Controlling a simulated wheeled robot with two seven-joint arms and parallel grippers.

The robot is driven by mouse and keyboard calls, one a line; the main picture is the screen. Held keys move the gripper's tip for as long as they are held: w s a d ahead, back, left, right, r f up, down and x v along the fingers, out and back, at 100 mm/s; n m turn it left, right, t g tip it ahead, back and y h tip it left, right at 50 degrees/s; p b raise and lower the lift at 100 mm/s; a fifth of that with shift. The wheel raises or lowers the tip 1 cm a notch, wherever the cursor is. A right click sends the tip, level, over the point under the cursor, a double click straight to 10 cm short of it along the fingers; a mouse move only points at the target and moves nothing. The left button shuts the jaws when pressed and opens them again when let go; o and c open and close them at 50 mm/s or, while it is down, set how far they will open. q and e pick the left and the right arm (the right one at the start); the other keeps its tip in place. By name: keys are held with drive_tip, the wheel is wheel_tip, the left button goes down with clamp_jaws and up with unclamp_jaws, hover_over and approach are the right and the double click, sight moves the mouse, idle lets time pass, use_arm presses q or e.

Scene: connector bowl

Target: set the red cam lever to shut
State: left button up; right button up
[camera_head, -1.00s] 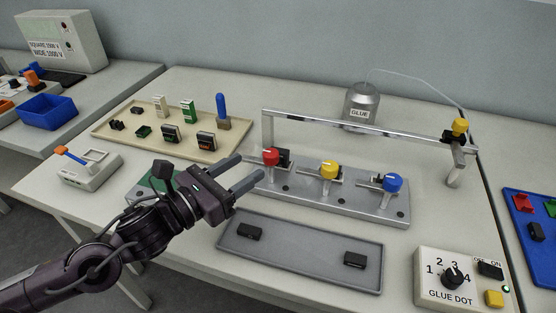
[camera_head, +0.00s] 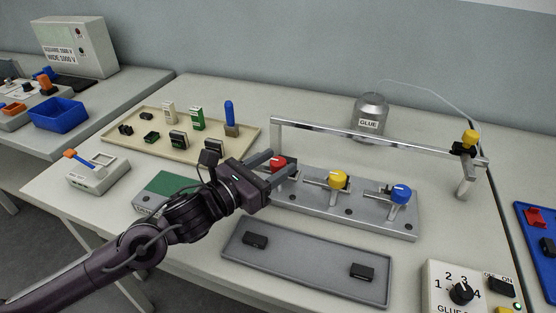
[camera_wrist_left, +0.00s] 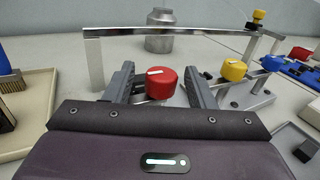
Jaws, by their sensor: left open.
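The red cam lever (camera_head: 278,163) has a round red knob with a white mark. It stands at the left end of the grey metal fixture (camera_head: 365,218), in line with a yellow lever (camera_head: 339,180) and a blue lever (camera_head: 400,194). My left gripper (camera_head: 276,163) is open, with one finger on each side of the red knob. In the left wrist view the red knob (camera_wrist_left: 161,83) sits between the two spread fingers (camera_wrist_left: 160,84), with a gap visible on each side. The base of the red lever is largely hidden by the gripper. My right gripper is not in view.
A metal rail (camera_head: 370,137) runs behind the levers, with a glue pot (camera_head: 370,117) beyond it. A grey tray (camera_head: 305,264) with two black parts lies in front. A beige tray (camera_head: 150,150) of connectors is at the left, and a dial box (camera_head: 465,287) at the front right.

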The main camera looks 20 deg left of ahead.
use_arm(q)
drive_tip(key=shift+w+d, duration=0.35)
drive_tip(key=shift+w, duration=0.15)
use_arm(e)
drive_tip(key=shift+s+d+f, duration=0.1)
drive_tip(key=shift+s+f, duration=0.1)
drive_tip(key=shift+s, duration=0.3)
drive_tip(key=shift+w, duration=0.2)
use_arm(q)
drive_tip(key=c, duration=0.9)
drive_tip(key=shift+c, duration=0.2)
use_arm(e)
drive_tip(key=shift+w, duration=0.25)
